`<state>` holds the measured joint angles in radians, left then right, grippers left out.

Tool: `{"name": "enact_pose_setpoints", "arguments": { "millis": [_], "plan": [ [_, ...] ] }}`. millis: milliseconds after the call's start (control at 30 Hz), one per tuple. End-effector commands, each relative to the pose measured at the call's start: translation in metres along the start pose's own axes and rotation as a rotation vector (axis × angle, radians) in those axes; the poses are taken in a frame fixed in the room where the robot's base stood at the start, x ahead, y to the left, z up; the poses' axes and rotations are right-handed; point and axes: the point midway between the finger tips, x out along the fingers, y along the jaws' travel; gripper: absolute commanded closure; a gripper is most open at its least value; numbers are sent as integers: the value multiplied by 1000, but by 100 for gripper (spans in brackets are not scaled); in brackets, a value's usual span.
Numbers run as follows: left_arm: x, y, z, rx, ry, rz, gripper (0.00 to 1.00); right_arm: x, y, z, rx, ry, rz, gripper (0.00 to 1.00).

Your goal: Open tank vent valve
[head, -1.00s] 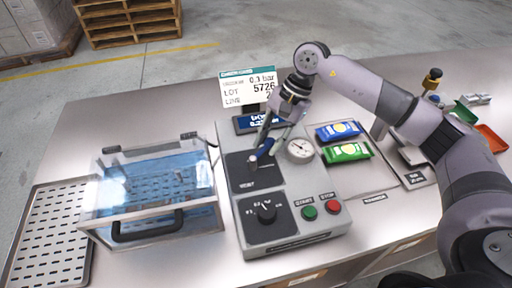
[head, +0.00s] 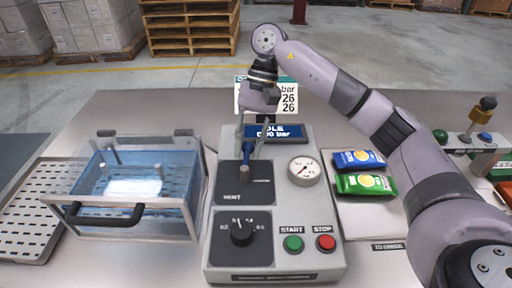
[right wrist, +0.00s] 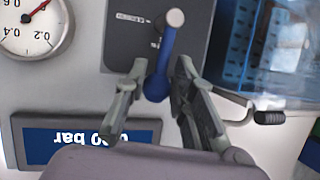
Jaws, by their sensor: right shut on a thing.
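The vent valve is a blue lever (head: 247,152) on a grey pivot, on the dark VENT panel (head: 260,188) of the grey control box (head: 308,224). The lever points away from me, nearly in line with the box sides, toward the blue display. My right gripper (head: 254,141) reaches down from above with its fingers on either side of the lever's far end. In the right wrist view the lever (right wrist: 165,55) runs from its pivot to a rounded end between the fingertips (right wrist: 157,80), which are shut on it. My left gripper is not in view.
The clear blue-tinted tank (head: 130,190) with a black handle stands left of the box. The box carries a gauge (head: 304,170), a black knob (head: 242,231), a green START button (head: 293,243) and a red STOP button (head: 325,242). Blue and green packets (head: 366,184) lie at right.

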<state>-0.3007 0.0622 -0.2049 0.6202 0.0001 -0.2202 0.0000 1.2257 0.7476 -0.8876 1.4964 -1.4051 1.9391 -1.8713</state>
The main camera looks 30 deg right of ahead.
Motion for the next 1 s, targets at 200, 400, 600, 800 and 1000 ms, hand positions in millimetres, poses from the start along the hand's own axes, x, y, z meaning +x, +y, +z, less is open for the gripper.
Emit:
{"name": "enact_pose_setpoints", "arguments": {
  "millis": [200,400,600,800,1000],
  "plan": [
    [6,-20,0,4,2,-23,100,0,-5,-1,-51,-5,21,100],
    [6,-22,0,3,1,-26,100,0,-7,0,-68,-8,27,100],
    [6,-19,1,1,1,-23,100,0,-7,0,-68,-7,26,100],
    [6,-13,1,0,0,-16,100,0,-7,0,-68,-6,25,72],
    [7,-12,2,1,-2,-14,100,1,-7,0,-68,-9,27,58]
  ]
}}
